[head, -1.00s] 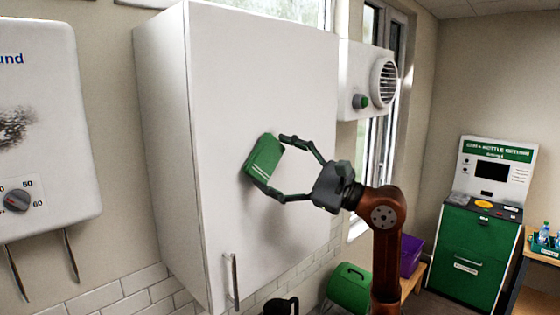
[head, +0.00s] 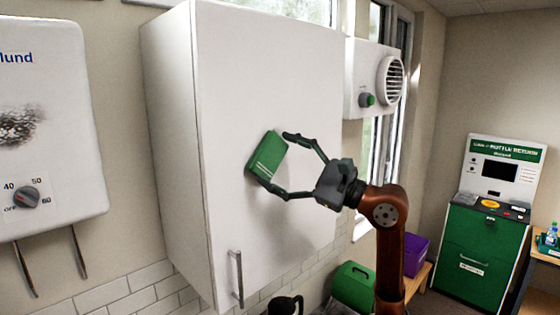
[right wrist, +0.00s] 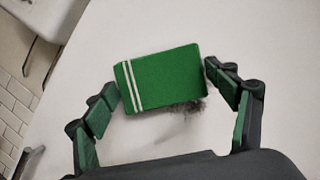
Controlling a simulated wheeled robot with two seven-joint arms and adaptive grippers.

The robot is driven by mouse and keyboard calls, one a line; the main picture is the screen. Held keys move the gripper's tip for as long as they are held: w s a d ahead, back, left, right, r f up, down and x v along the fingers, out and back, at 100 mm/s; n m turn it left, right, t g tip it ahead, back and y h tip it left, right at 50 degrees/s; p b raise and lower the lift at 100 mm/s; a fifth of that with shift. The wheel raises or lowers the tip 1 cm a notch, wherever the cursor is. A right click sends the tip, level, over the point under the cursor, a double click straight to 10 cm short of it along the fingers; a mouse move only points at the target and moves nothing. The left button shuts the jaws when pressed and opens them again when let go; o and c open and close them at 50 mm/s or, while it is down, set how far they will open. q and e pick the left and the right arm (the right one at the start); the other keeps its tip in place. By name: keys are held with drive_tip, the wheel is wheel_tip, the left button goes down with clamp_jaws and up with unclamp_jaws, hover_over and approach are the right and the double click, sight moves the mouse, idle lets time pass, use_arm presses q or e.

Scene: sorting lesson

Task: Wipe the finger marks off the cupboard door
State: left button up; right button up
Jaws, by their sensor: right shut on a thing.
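The white cupboard door (head: 265,75) fills the middle of the head view, with a metal handle (head: 236,278) low on its left. My right gripper (head: 273,158) is shut on a green block with white stripes (head: 266,154), perhaps a sponge or folded cloth. The block (right wrist: 165,80) is held between both fingertips in the right wrist view, at or close to the door face; contact is unclear. A dark grey smudge (right wrist: 191,108) shows on the door just below the block there; part may be hidden behind it. My left gripper is not in view.
A white water heater (head: 60,110) with a dark smear and a dial hangs at left. A white vent unit (head: 366,80) is right of the cupboard. Below are a green container (head: 352,285) and a purple box (head: 414,255). A green-and-white bottle return machine (head: 478,235) stands at right.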

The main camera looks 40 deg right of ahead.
drive_tip(key=shift+w, duration=0.45)
